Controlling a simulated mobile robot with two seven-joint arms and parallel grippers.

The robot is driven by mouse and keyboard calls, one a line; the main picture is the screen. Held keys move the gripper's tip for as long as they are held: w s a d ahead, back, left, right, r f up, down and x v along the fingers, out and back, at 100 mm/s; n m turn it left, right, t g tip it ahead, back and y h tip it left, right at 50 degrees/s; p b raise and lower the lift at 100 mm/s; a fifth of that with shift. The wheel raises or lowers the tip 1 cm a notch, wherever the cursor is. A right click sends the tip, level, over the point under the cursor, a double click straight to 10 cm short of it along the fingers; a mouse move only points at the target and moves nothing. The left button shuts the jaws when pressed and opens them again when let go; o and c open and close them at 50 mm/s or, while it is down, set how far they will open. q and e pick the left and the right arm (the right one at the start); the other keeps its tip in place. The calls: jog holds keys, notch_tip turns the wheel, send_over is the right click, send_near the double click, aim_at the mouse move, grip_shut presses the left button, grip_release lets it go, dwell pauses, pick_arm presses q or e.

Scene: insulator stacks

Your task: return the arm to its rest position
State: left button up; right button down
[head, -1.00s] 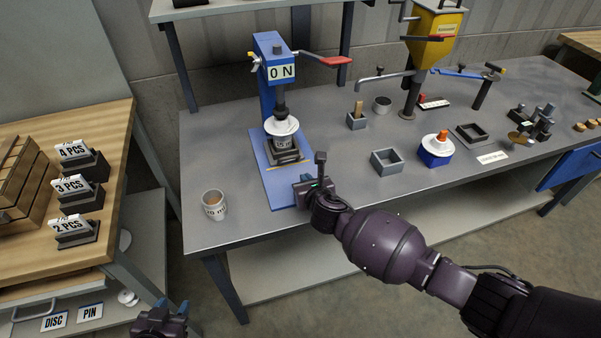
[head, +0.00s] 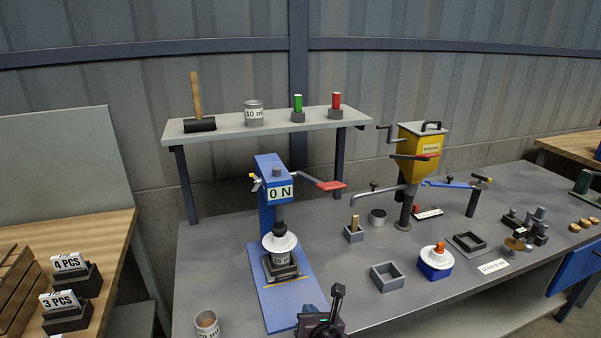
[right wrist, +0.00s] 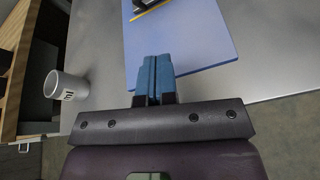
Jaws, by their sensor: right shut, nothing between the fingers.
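My right gripper (head: 318,324) shows at the bottom edge of the head view, by the front right corner of the press's blue base plate (head: 272,300). In the right wrist view its blue fingers (right wrist: 154,66) are shut together with nothing between them, over or near that plate's edge. Most of my right arm is out of the head view. My left gripper is not in view. The blue press (head: 268,205) reads "0 N" and has a red-handled lever. Under its ram is a white disc (head: 280,243) on a grey piece.
A cup (head: 207,324) stands left of the plate. A grey open box (head: 387,277), a blue holder with a white disc (head: 436,262) and a yellow hopper (head: 420,150) stand right. Bare table lies between plate and box.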

notch_tip(320, 180, up, 6)
jog(key=a+m+y, duration=0.2)
jog(key=m, duration=0.9)
jog(key=s+d+m+t, duration=0.1)
jog(key=s+d+m, duration=0.3)
jog(key=d+m, duration=0.55)
jog(key=s+d+f+m+h, duration=0.2)
jog(key=s+d+f+m, duration=0.2)
jog(key=s+d+m, duration=0.1)
jog(key=s+d+f+m+g+h, duration=0.1)
jog(key=s+d+f+m+h, duration=0.1)
jog(key=s+d+f+m, duration=0.2)
jog(key=s+d+f+m+g+h, duration=0.1)
jog(key=s+d+f+m+h, duration=0.2)
jog(key=s+d+m, duration=0.3)
jog(key=s+d+f, duration=0.1)
jog(key=s+d, duration=0.2)
jog(key=s, duration=0.4)
jog(key=shift+f, duration=0.15)
